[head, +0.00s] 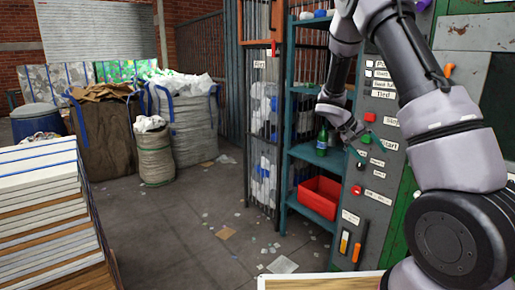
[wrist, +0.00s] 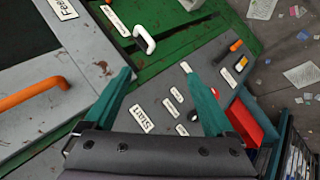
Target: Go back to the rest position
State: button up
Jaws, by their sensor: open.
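My gripper (head: 361,128) is in front of the grey control panel (head: 379,158), near its Start label. In the wrist view my gripper (wrist: 157,71) shows two teal fingers spread wide apart, with nothing held between them. The Start label (wrist: 141,118) and smaller labels lie behind the gap between the fingers. My arm reaches in from the right and bends down from the top of the head view, covering part of the panel. Whether a fingertip touches the panel cannot be told.
A teal shelf (head: 309,155) left of the panel holds a green bottle (head: 322,140) close to my gripper and a red bin (head: 320,196) below. An orange handle (wrist: 30,94) and a white handle (wrist: 144,39) stick out. Floor (head: 180,232) at left centre is mostly open, with scraps.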

jog(key=s+a+r+t+y, duration=0.3)
jog(key=s+a+r+y, duration=0.2)
jog(key=s+r, duration=0.6)
jog(key=s+a+r+t+y, duration=0.4)
jog(key=s+a+r, duration=0.5)
jog(key=s, duration=0.7)
notch_tip(320, 180, up, 4)
jog(key=shift+s+a+f+t+y, duration=0.3)
jog(key=shift+a+y, duration=0.1)
jog(key=shift+y, duration=0.6)
